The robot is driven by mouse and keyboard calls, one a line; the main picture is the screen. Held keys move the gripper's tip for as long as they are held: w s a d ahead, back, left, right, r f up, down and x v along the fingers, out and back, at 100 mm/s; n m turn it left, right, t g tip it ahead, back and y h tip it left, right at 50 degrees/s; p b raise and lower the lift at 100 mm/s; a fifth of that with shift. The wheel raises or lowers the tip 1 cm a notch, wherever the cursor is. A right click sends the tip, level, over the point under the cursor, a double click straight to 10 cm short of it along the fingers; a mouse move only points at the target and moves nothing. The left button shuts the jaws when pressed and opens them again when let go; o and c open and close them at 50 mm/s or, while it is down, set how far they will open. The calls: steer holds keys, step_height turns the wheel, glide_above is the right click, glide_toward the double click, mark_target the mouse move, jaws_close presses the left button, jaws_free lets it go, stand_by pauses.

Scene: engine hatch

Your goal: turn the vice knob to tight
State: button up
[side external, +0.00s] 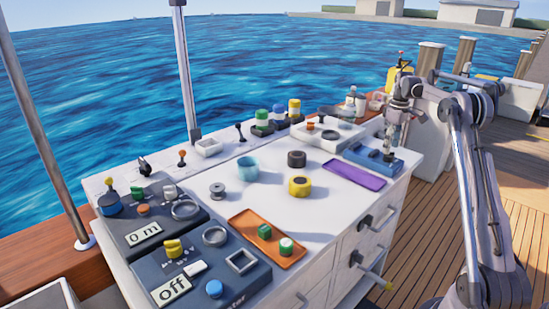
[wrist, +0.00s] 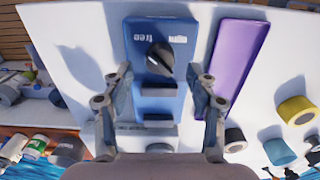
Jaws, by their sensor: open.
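The vice is a blue block (wrist: 137,84) with two dark bars across it; it also shows at the far right of the white bench in the side external view (side external: 362,155). Its black knob (wrist: 160,57) sits on the top, its ridge slanted in the picture. The word "free" is printed left of the knob, and a small white label too blurred to read is at the right. My gripper (wrist: 161,72) is open above the vice, one finger on each side of it in the picture, with nothing between them. In the side external view my gripper (side external: 389,145) hides the knob.
A purple tray (wrist: 238,65) lies close beside the vice. A yellow ring (wrist: 297,110), a dark ring (wrist: 235,140) and a teal cup (wrist: 278,152) stand farther off. A white panel (side external: 330,137) with fittings is behind the vice. Drawer handles stick out from the bench front.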

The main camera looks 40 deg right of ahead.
mark_target(389, 156)
steer(key=shift+f, duration=1.65)
steer(key=c, duration=1.1)
steer(key=shift+c, duration=0.2)
